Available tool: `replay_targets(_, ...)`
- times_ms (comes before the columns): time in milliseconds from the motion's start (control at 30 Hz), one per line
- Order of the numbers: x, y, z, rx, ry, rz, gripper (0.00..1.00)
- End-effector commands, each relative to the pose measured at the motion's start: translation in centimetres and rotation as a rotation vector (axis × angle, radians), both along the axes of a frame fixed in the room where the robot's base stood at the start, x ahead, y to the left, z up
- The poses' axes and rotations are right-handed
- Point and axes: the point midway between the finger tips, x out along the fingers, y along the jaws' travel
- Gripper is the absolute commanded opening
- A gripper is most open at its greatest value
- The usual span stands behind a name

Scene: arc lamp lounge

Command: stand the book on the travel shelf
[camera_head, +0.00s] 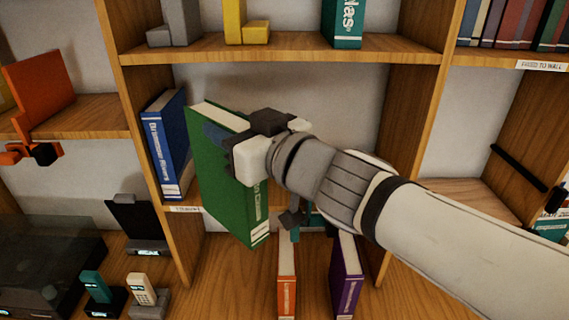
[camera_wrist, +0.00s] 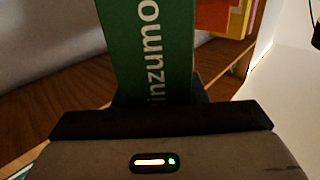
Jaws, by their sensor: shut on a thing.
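A green book (camera_head: 218,175) is held upright, slightly tilted, in front of the middle shelf compartment. My gripper (camera_head: 243,150) is shut on it near its upper spine side. In the wrist view the green book's spine (camera_wrist: 152,45) shows white letters, partly cut off, between the dark fingers (camera_wrist: 157,100). The middle shelf's edge label (camera_head: 187,209) is too small to read and partly covered by the book, so I cannot tell that it is the travel shelf. A blue book (camera_head: 168,145) leans at that compartment's left wall.
An orange book (camera_head: 287,280) and a purple book (camera_head: 345,278) stand below. A teal atlas (camera_head: 343,22), grey bookend (camera_head: 177,22) and yellow bookend (camera_head: 240,25) occupy the shelf above. Phones (camera_head: 143,290) stand at lower left. The compartment's back right looks clear, partly hidden by my arm.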

Motion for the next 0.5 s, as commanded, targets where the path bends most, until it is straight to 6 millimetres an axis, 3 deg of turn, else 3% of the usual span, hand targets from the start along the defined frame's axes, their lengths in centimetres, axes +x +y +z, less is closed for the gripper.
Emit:
replay_targets(167,1.6,-0.1,0.1,0.000,0.000,-0.009,0.00)
replay_targets(500,8.1,0.2,0.2,0.000,0.000,-0.012,0.00)
